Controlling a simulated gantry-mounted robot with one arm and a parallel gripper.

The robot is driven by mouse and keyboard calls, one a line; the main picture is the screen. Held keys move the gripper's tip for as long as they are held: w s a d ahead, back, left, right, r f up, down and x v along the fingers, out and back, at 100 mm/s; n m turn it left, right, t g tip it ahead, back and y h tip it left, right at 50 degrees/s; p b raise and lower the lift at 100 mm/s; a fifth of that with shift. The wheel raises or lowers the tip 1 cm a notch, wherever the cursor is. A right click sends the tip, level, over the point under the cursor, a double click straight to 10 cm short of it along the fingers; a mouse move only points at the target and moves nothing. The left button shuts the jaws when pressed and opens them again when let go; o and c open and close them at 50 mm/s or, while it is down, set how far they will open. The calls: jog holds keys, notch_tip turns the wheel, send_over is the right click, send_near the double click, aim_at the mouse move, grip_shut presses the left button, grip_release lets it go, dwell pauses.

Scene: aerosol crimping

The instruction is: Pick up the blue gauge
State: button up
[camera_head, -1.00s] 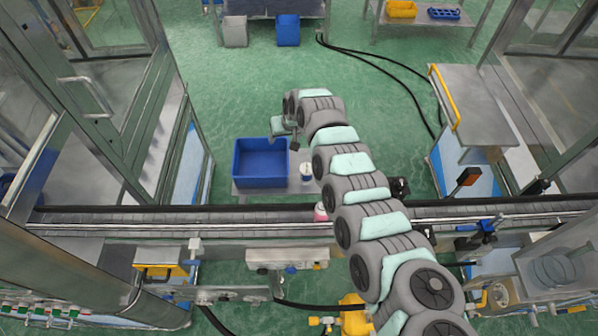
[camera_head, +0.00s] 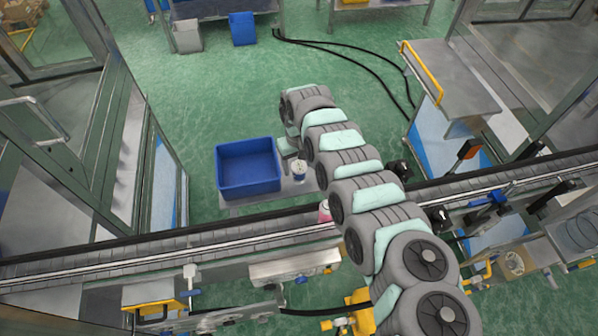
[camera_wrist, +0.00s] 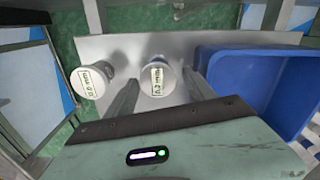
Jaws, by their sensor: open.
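In the wrist view two short round gauges with white tops marked in mm stand on a metal shelf. One gauge (camera_wrist: 158,82) is between the two open fingers of my gripper (camera_wrist: 160,77), with no clear contact. The other gauge (camera_wrist: 90,83) stands to the left, outside the fingers. The second gauge is hidden there.
A blue bin (camera_head: 248,168) stands on the metal shelf, close to the right finger in the wrist view (camera_wrist: 240,75). A conveyor (camera_head: 150,243) runs in front, with a pink-and-white can (camera_head: 324,210) on it. Green floor (camera_head: 220,105) behind is open.

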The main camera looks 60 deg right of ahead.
aim_at(299, 166)
notch_tip(299, 166, down, 4)
jog(key=shift+s+r+b, duration=0.15)
jog(key=shift+b, duration=0.15)
jog(key=shift+c, duration=0.4)
grip_shut()
